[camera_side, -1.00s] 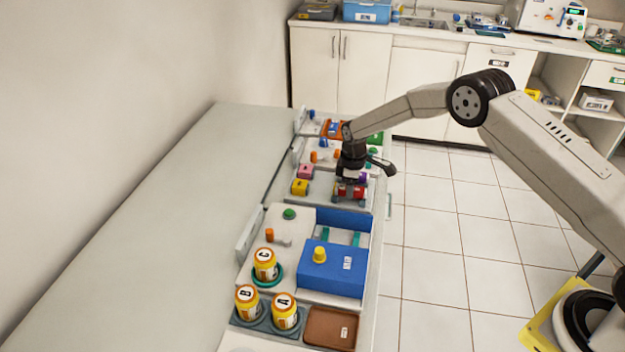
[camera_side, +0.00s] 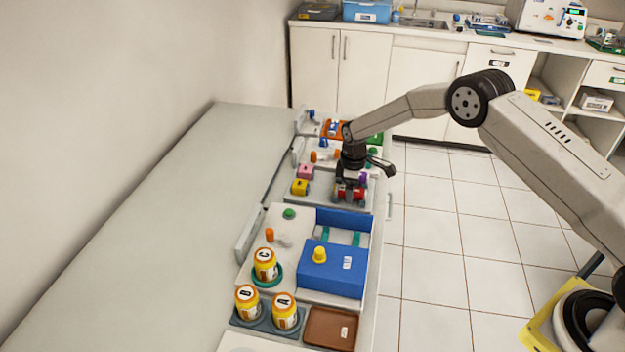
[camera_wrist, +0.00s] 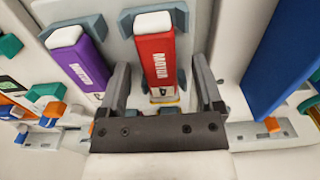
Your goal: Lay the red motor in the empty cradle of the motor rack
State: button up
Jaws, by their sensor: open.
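The red motor (camera_wrist: 158,55), with a white end cap and a "MOTOR" label, lies between the grey-blue holders of a cradle on the motor rack (camera_wrist: 180,13) in the wrist view. Its lower end is partly hidden by my gripper. My gripper (camera_wrist: 160,66) is open, with one finger on each side of the red motor and gaps showing between. A purple motor (camera_wrist: 80,60) lies in the cradle to its left. In the side view, the red motor (camera_side: 357,194) is below my gripper (camera_side: 350,187), and the purple motor (camera_side: 363,178) is just behind it.
A blue wall (camera_wrist: 280,50) stands to the right in the wrist view. A blue box (camera_side: 333,270) stands nearer the camera. The grey tabletop (camera_side: 150,220) at left is clear.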

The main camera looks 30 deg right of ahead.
jog(key=shift+r, duration=0.15)
notch_tip(320, 180, up, 7)
jog(key=shift+r, duration=0.25)
dwell(0.4)
jog(key=shift+s+r, duration=0.3)
jog(key=shift+r, duration=0.1)
jog(key=s+r+m+t, duration=0.1)
jog(key=s+r+m, duration=0.1)
jog(key=s, duration=0.7)
jog(key=s+r+m, duration=0.3)
jog(key=s+m, duration=0.1)
jog(key=s, duration=0.6)
jog(key=s+r+m+t, duration=0.1)
jog(key=s+r+m, duration=0.2)
jog(key=s, duration=0.7)
jog(key=shift+s+a+r+t, duration=0.15)
jog(key=shift+s+a+t, duration=0.15)
jog(key=shift+a, duration=0.1)
jog(key=shift+w, duration=0.1)
